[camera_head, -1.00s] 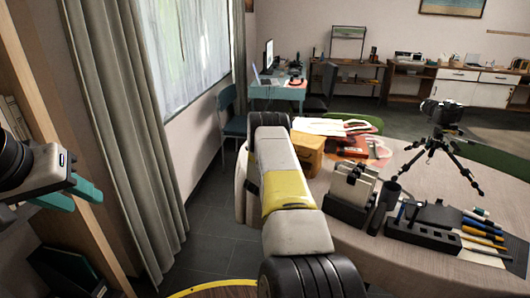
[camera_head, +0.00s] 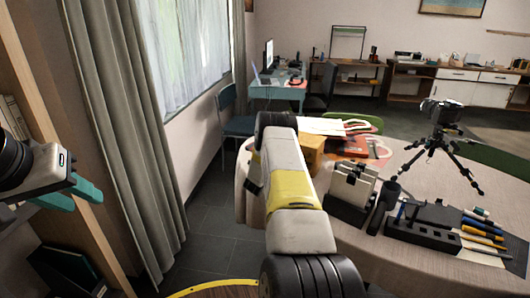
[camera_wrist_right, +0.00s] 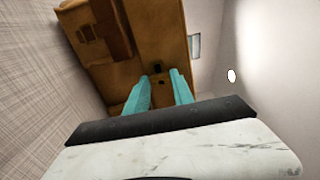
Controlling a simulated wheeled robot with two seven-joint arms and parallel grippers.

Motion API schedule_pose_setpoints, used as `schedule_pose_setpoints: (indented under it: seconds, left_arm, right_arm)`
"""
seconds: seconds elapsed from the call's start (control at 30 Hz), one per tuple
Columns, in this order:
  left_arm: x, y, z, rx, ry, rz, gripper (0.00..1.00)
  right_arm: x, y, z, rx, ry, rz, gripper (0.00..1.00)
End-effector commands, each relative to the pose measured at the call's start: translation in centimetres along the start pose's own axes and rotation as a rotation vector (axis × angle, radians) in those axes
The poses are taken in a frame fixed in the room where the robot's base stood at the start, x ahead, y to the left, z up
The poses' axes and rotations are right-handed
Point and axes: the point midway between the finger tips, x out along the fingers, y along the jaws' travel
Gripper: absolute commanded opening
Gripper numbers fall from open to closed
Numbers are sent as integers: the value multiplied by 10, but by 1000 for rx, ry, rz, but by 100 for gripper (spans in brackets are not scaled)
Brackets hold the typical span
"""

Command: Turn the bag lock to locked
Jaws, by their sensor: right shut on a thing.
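The tan-brown bag (camera_wrist_right: 125,45) fills the upper middle of the right wrist view. In the head view its tan side (camera_head: 313,153) shows only partly, behind my right arm. My right gripper (camera_wrist_right: 160,82) has its teal fingers at the bag's face, around a small dark lock part (camera_wrist_right: 157,69). The fingers hide most of that part, so I cannot tell which way it is turned. The right gripper is hidden in the head view. My left gripper (camera_head: 72,194) is at the left, far from the bag, its teal fingers apart and empty.
The round table (camera_head: 420,200) holds a card holder (camera_head: 350,212), a dark organiser (camera_head: 424,235), pens (camera_head: 482,240) and a small tripod with a camera (camera_head: 438,140). A shelf and curtain (camera_head: 120,120) stand at left.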

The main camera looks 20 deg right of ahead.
Motion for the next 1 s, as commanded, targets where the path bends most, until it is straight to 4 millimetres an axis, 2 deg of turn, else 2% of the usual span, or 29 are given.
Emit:
schedule_pose_setpoints:
  seconds: [0.13, 0.17, 0.23, 0.27, 0.63, 1.0]
  left_arm:
    - [0, 0, 0, 0, 0, 0, 36]
    - [0, 0, 0, 0, 0, 0, 36]
    - [0, 0, 0, 0, 0, 0, 36]
    - [0, 0, 0, 0, 0, 0, 36]
    - [0, 0, 0, 0, 0, 0, 36]
    - [0, 0, 0, 0, 0, 0, 36]
  right_arm:
    - [0, 1, -1, 0, 1, 3, 0]
    - [0, 1, -1, 0, 1, 3, 35]
    - [0, 1, -1, -1, 1, 2, 49]
    - [0, 1, -1, -1, 1, 2, 51]
    - [-5, 0, 0, -1, 0, 1, 51]
    - [-64, 1, 0, -2, -1, 3, 51]
